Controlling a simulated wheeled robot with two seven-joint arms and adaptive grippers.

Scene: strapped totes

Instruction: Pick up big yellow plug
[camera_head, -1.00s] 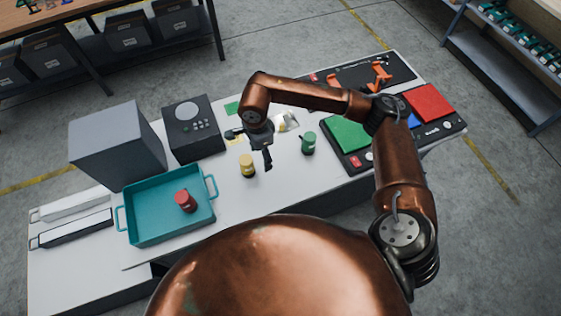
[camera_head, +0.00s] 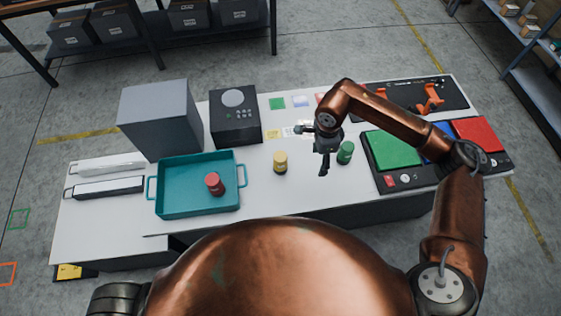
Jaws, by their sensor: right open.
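The yellow plug (camera_head: 280,162) stands upright on the white table, right of the teal tray. My right gripper (camera_head: 323,170) hangs over the table to the right of the yellow plug, apart from it. It points down, open, with nothing visible between its fingers. A green plug (camera_head: 345,153) stands just right of this gripper. A red plug (camera_head: 213,184) stands inside the teal tray (camera_head: 165,204). My left gripper is out of view.
Behind the tray stand a grey box (camera_head: 160,115) and a black box with buttons (camera_head: 235,118). Green, blue and red pads (camera_head: 390,150) lie at the right, with orange holders (camera_head: 430,98) behind. The table around the yellow plug is clear.

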